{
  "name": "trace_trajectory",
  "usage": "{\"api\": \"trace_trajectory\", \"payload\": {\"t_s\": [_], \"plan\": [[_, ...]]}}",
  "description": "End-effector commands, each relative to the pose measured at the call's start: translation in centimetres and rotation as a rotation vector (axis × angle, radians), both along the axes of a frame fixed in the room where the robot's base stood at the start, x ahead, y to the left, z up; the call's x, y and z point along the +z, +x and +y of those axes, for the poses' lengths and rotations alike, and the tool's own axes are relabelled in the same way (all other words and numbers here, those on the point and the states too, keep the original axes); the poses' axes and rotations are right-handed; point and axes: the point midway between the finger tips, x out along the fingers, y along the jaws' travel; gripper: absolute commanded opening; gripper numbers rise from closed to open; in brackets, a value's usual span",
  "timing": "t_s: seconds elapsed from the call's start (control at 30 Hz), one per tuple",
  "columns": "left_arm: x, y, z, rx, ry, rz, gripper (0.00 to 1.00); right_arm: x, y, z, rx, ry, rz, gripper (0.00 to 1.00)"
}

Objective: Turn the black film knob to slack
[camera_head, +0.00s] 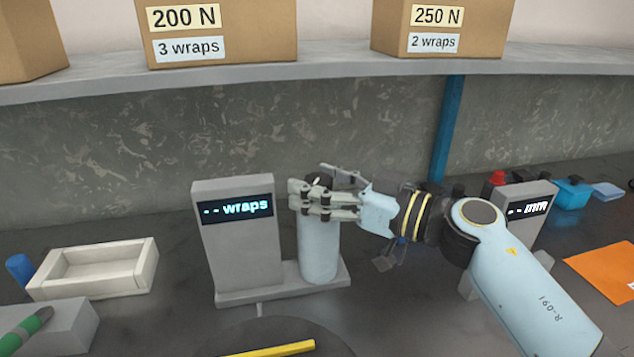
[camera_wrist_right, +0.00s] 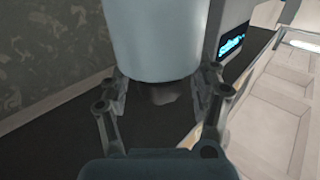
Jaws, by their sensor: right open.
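The black film knob (camera_head: 318,180) sits on top of the pale blue film roll (camera_head: 320,250), which stands upright on a grey dispenser (camera_head: 240,245) whose display reads "-- wraps". The knob is partly hidden by fingers. My right gripper (camera_head: 308,186) comes in from the right at knob height, with its fingers on either side of it. In the right wrist view, the dark knob (camera_wrist_right: 165,92) shows between the open fingers, against the end of the roll (camera_wrist_right: 158,40). I cannot tell whether the fingers touch it. My left gripper is not in view.
A second device (camera_head: 525,212) with a "-- mm" display stands behind my right arm. An orange sheet (camera_head: 605,272) lies at right. A shelf (camera_head: 330,67) with boxes overhangs the back.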

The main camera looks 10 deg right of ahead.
Motion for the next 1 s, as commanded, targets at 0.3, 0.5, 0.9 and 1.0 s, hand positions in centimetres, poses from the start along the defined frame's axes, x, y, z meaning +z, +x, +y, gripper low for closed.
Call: {"api": "trace_trajectory", "payload": {"t_s": [0.3,0.5,0.9,1.0], "plan": [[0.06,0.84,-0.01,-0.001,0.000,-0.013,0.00,0.06,0.32,0.34,0.001,-0.001,-0.001,0.65],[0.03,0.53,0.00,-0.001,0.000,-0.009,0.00,0.06,0.31,0.33,0.001,-0.001,-0.001,0.41],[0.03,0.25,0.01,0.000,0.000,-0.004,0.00,0.05,0.29,0.30,0.002,-0.001,-0.001,0.05],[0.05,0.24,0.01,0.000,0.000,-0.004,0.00,0.04,0.29,0.30,0.004,-0.001,-0.001,0.04]]}}
